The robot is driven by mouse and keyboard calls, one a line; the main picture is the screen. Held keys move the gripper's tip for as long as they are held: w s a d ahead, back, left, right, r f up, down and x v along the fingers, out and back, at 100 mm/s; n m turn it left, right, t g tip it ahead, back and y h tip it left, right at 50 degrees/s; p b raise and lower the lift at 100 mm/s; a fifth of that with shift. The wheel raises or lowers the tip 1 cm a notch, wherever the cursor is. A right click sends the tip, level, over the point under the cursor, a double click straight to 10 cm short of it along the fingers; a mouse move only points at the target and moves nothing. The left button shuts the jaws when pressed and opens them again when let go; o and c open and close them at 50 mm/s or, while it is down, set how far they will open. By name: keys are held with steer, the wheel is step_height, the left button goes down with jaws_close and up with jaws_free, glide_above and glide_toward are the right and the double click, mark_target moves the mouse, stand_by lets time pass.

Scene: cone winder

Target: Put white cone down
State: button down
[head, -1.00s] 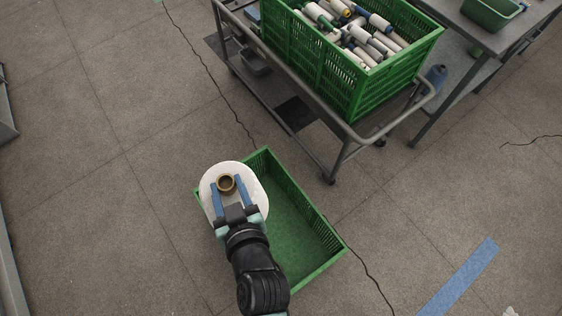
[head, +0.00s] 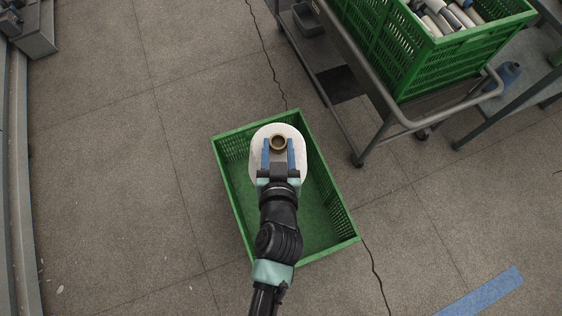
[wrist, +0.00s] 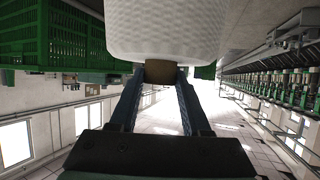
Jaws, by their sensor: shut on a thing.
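The white cone (head: 258,166) is a wide white yarn package with a brown tube end (head: 278,142) at its top. My gripper (head: 278,150) is shut on that tube end, one blue finger on each side. In the head view the cone shows over the far part of the green crate (head: 232,205) on the floor, inside its outline. I cannot tell how high the cone is above the crate floor. In the wrist view the white cone (wrist: 163,30) fills the top middle, with the brown tube between the fingertips. The crate floor around the cone looks bare.
A grey trolley (head: 400,125) stands at the upper right with a green crate (head: 450,68) of several bobbins on it. A bench with a blue bottle (head: 507,73) is at the far right. The floor left of the low crate is clear.

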steer(key=w+f+b, duration=0.3)
steer(key=f+b, duration=2.3)
steer(key=f, duration=0.6)
steer(key=w+f+b, duration=0.3)
steer(key=f+b, duration=2.3)
steer(key=f, duration=0.7)
steer(key=shift+d+h, duration=0.3)
steer(key=shift+d, duration=0.05)
steer(key=shift+f, duration=0.1)
steer(key=shift+f, duration=0.15)
steer(key=shift+c, duration=1.8)
jaws_free()
steer(key=shift+s+f, duration=0.1)
steer(key=shift+s, duration=0.05)
